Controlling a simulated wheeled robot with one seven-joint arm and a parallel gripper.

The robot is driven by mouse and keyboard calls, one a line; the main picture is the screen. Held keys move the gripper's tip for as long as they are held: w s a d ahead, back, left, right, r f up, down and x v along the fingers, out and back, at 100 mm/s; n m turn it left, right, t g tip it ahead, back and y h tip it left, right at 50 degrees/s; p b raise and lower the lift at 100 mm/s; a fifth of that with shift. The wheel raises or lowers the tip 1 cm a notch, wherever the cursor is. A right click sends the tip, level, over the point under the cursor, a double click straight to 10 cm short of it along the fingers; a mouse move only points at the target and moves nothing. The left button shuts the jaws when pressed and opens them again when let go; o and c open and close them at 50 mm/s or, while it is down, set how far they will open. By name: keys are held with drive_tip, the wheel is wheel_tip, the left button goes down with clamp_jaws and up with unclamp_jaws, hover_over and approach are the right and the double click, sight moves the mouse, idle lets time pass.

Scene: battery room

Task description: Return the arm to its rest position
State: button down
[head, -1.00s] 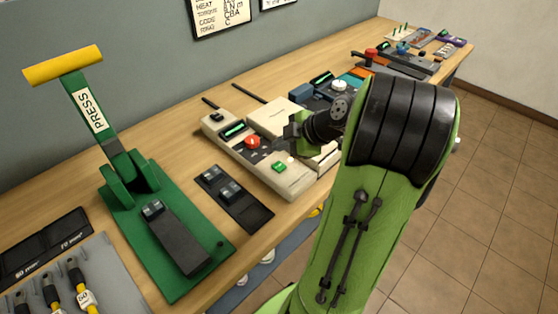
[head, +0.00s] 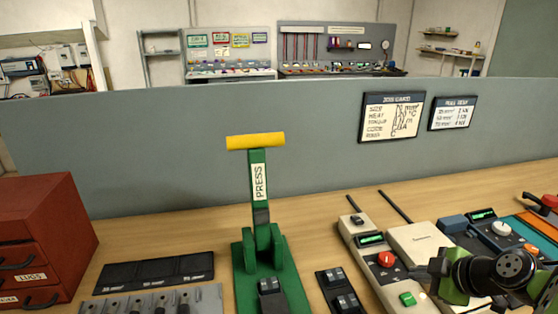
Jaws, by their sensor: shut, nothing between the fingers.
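My arm (head: 502,272), green with black joints, shows at the lower right of the head view. It is in front of the beige device on the bench. My gripper (head: 436,268) is at the left end of the visible arm, close to the beige device with the red and green buttons (head: 372,262). It looks small and dark, and the fingers appear closed with nothing held. Whether it touches the device cannot be told. The rest of the arm is cut off by the frame edge.
A green press (head: 262,262) with a yellow handle stands mid-bench. A red drawer cabinet (head: 40,238) is at left. A black tray (head: 155,270) and a small black block holder (head: 340,290) lie on the bench. A grey partition (head: 180,150) runs behind.

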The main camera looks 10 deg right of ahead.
drive_tip(key=s+a+r+m+g+h+p, duration=0.15)
drive_tip(key=a+r, duration=0.25)
drive_tip(key=a, duration=0.5)
drive_tip(key=s+a+r+m+g+p, duration=0.1)
drive_tip(key=a+r+m+g+p, duration=0.2)
drive_tip(key=a, duration=0.5)
drive_tip(key=s+a+r+m+p, duration=0.1)
drive_tip(key=s+a+r+m, duration=0.1)
drive_tip(key=s, duration=0.4)
drive_tip(key=s+a+r+m+t+p, duration=0.1)
drive_tip(key=s+a+r+m+p, duration=0.1)
drive_tip(key=s+m, duration=0.3)
drive_tip(key=shift+s+a+r+p, duration=0.3)
drive_tip(key=shift+s+a+r, duration=0.3)
drive_tip(key=shift+a, duration=0.3)
